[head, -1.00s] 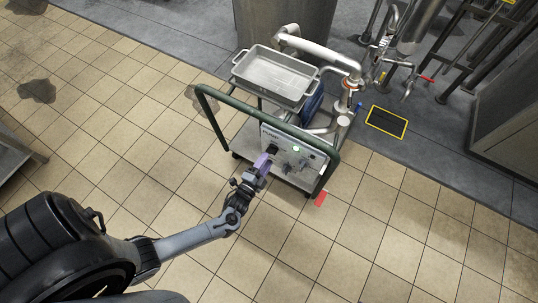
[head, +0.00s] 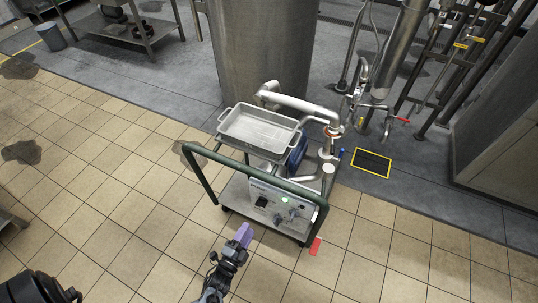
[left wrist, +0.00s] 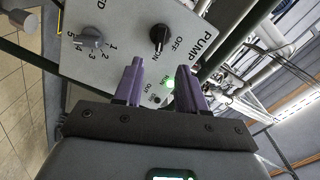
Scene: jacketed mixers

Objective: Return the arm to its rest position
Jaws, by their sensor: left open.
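My left gripper (head: 244,234) has purple fingers and is empty, in front of and apart from the control panel (head: 280,208) of a wheeled cart. In the left wrist view its two fingers (left wrist: 160,75) are spread, with nothing between them. Beyond them, that view shows the panel face with a black pump knob (left wrist: 160,38) marked OFF and ON, a grey numbered dial (left wrist: 89,38) and a lit green lamp (left wrist: 168,83) by the word RUN. My right gripper is in neither view.
The cart's green handle rail (head: 255,171) stands above the panel. A metal tray (head: 260,132) and pipework sit on the cart. A large steel tank (head: 262,55) is behind. Tiled floor (head: 130,230) is open to the left. A red tag (head: 315,246) is by the cart's right corner.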

